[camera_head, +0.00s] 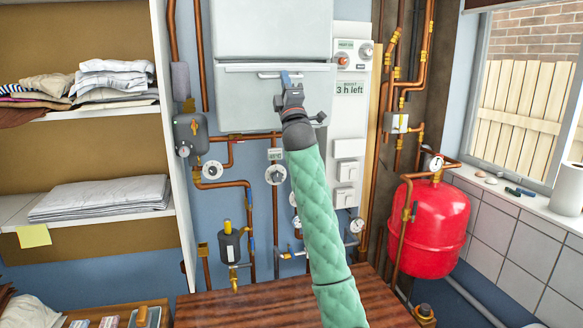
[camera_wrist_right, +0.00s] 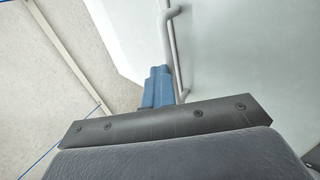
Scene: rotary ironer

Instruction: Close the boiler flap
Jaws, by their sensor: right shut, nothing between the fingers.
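The white boiler (camera_head: 270,28) hangs on the blue wall at the top middle of the head view. Its flap (camera_head: 238,102) is the lower front panel, with a horizontal bar handle (camera_head: 264,75) near its top edge. The flap looks close to upright; I cannot tell whether it is fully flush. My right gripper (camera_head: 286,76) is shut and empty at the handle. In the right wrist view, its blue fingers (camera_wrist_right: 158,86) are beside the grey handle (camera_wrist_right: 169,40), in front of the pale flap (camera_wrist_right: 240,65); contact is unclear. My left gripper is out of view.
A white control panel (camera_head: 350,100) stands right of the boiler. Copper pipes and gauges run below and beside it. A red tank (camera_head: 428,230) is at the right, shelves with folded linen (camera_head: 100,195) at the left. A wooden top (camera_head: 215,308) lies below.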

